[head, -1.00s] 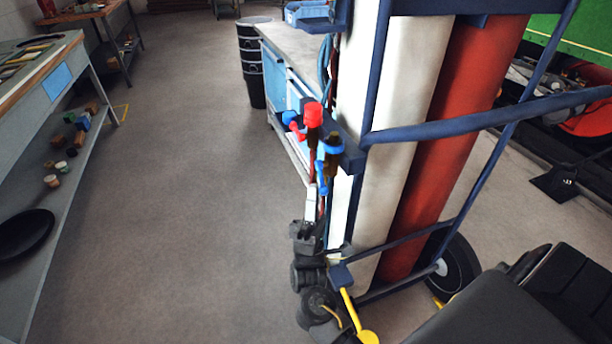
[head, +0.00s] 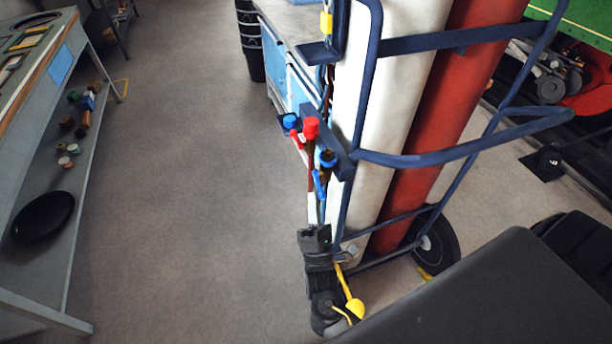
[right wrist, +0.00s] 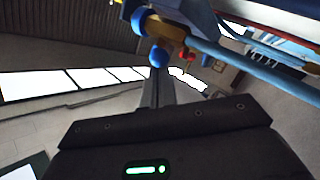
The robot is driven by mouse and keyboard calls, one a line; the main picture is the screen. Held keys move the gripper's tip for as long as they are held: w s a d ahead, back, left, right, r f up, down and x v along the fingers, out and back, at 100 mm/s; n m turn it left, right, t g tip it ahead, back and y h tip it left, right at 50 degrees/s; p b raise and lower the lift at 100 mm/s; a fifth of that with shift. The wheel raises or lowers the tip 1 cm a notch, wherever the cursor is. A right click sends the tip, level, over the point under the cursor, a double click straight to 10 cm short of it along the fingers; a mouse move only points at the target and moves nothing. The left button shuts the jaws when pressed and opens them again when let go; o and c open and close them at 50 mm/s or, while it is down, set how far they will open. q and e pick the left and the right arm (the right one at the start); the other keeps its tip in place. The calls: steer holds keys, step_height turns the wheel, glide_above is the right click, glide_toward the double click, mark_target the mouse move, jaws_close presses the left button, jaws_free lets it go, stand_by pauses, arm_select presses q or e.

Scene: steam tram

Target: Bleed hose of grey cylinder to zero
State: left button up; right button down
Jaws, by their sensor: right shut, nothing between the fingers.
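A pale grey cylinder (head: 410,70) stands in a navy trolley frame beside a red cylinder (head: 455,130). At the trolley's left side, a dark blue bracket carries a red-topped valve (head: 311,128) and blue-topped valves (head: 327,158) with small red and blue levers. Which valve belongs to the grey cylinder's hose I cannot tell. My right gripper (head: 312,207) is shut and empty, pointing up just below the blue lever (head: 319,184). In the right wrist view, its fingers (right wrist: 157,85) point towards a brass valve with blue knobs (right wrist: 158,57); contact cannot be told. My left gripper is out of view.
A grey workbench (head: 50,80) with a lower shelf runs along the left. A blue cabinet (head: 290,75) and black bins (head: 250,40) stand behind the valves. The floor (head: 190,200) between bench and trolley is clear.

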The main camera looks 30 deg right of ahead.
arm_select(q)
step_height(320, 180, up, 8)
steer(key=p, duration=0.7)
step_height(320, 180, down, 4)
steer(key=b, duration=0.5)
arm_select(e)
steer(key=s+a+f+n+g+y, duration=0.1)
steer(key=s+a+f, duration=0.2)
steer(key=s, duration=0.7)
steer(key=shift+s+f+g, duration=0.2)
steer(key=shift+g, duration=0.2)
